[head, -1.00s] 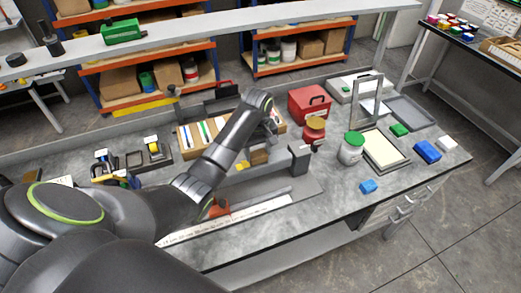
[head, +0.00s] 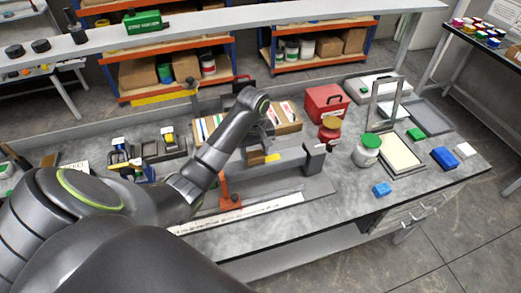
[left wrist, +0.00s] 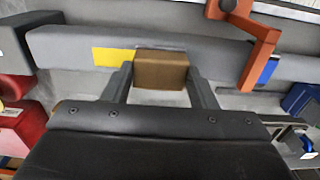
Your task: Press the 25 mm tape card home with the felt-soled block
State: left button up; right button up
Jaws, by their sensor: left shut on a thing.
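My left gripper (head: 257,143) is shut on the brown felt-soled block (left wrist: 161,70); its two fingers flank the block in the left wrist view. In the head view the block (head: 254,158) shows just below the gripper, partly hidden by it. The block is over a long grey bar (left wrist: 230,63) and looks to be at its surface; I cannot tell how firmly it touches. A flat yellow piece, likely the tape card (left wrist: 112,56), lies on the bar right beside the block. It also shows right of the block in the head view (head: 272,157). My right gripper is out of view.
An orange clamp-like part (head: 230,202) stands at the bar's left end, a grey upright block (head: 314,156) at its right. A red box (head: 326,103), a green-lidded jar (head: 368,151) and a framed panel (head: 399,155) are farther right.

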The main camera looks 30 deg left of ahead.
pick_arm(q)
jog(key=shift+w+d+f, duration=0.1)
jog(key=shift+w+d, duration=1.1)
jog(key=shift+w, duration=0.05)
jog(key=shift+w+d, duration=1.1)
jog(key=shift+w, duration=0.3)
